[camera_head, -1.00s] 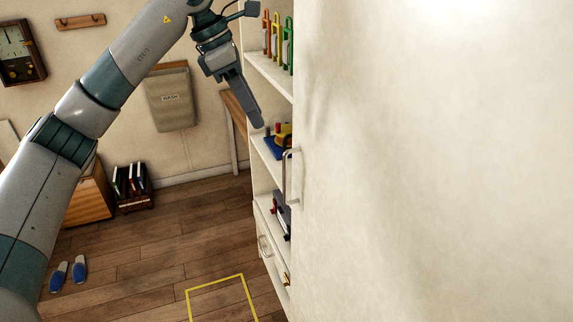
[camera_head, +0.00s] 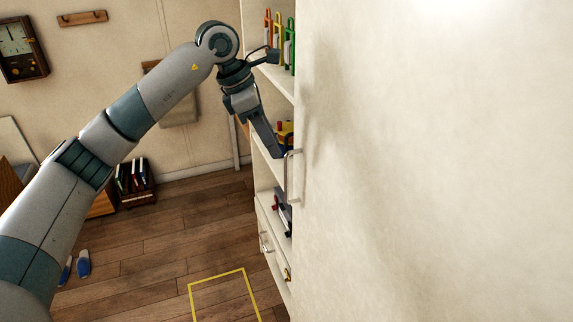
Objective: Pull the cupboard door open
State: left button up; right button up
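The cupboard door appears as a large cream panel (camera_head: 430,180) filling the right half of the view. A pale upright bar handle (camera_head: 292,177) stands out at its left edge. My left gripper (camera_head: 277,154) points down and to the right, just left of the handle's upper end, in front of the shelves. I cannot tell whether it touches the handle. Its fingers overlap from this side, so their opening does not show. My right gripper is not in view.
White shelves (camera_head: 272,82) beside the panel hold colourful upright items (camera_head: 279,40) and a toy-like object (camera_head: 285,134). Drawers (camera_head: 267,240) are below. A yellow outline (camera_head: 222,276) marks open wooden floor. Blue slippers (camera_head: 84,263) lie at lower left.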

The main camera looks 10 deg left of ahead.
pick_arm(q)
jog(key=p+x, duration=0.3)
jog(key=x, duration=0.6)
jog(key=shift+d+f, duration=0.15)
jog(key=shift+f, duration=0.1)
grip_shut()
